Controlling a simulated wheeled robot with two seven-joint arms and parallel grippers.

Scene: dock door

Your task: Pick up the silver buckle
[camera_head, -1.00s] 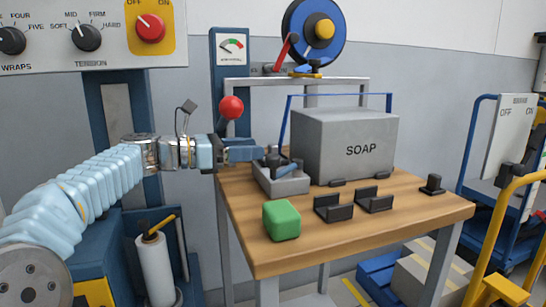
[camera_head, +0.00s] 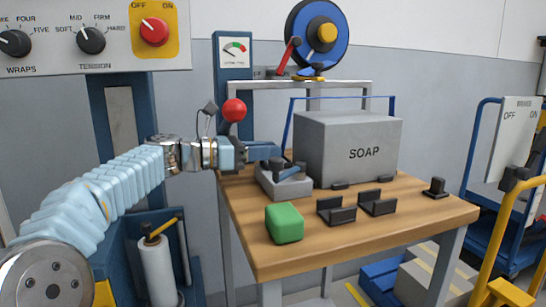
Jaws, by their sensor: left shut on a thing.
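My left gripper (camera_head: 288,167) reaches in from the left, its fingers low over the small grey tray (camera_head: 285,189) at the table's back left. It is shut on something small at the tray. The silver buckle cannot be made out clearly, as the fingers and tray wall hide what is between the jaws. I cannot tell whether the held thing still touches the tray. My right gripper is out of view.
The grey SOAP box (camera_head: 348,148) stands close right of the tray. A green block (camera_head: 284,223) and two black holders (camera_head: 336,211) sit in front on the wooden table (camera_head: 350,235). A red ball knob (camera_head: 234,110) is just above my left wrist.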

